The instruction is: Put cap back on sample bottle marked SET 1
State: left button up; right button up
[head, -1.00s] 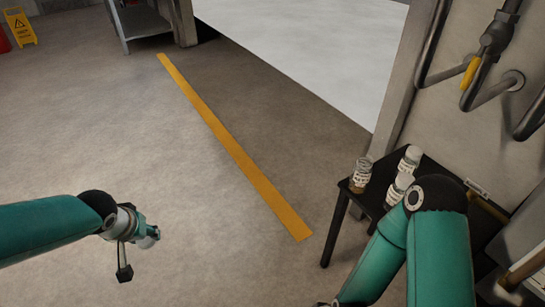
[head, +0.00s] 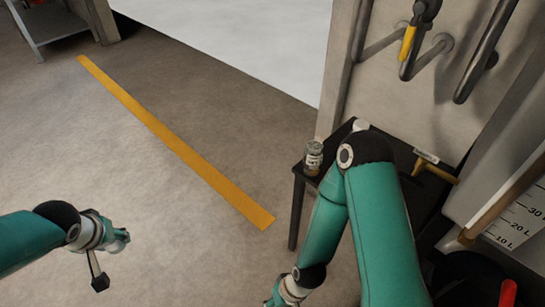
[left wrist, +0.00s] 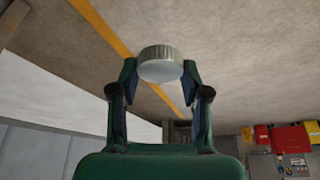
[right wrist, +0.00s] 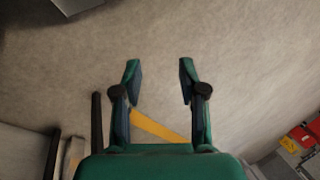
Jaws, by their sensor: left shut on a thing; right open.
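My left gripper (head: 120,240) is shut on a round, ribbed, silver-grey cap (left wrist: 160,62), held between its fingertips in the left wrist view. It is over open floor at the left, well away from the bottles. A small labelled glass bottle (head: 313,158) stands upright on a dark table's left edge; its label is too small to read. The white top of another bottle (head: 360,125) shows behind my right arm, which hides its lower part. My right gripper (right wrist: 158,72) is open and empty in the right wrist view, over bare floor.
The dark table (head: 298,176) stands against the wall, partly hidden by my right arm. Pipes with a yellow-handled valve (head: 408,42) hang above it. A brass-coloured handle (head: 436,172) is to the right. Floor beside the yellow line (head: 175,143) is clear.

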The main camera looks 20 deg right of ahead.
aim_at(314, 152)
pick_arm(q)
jog(key=shift+d, duration=0.15)
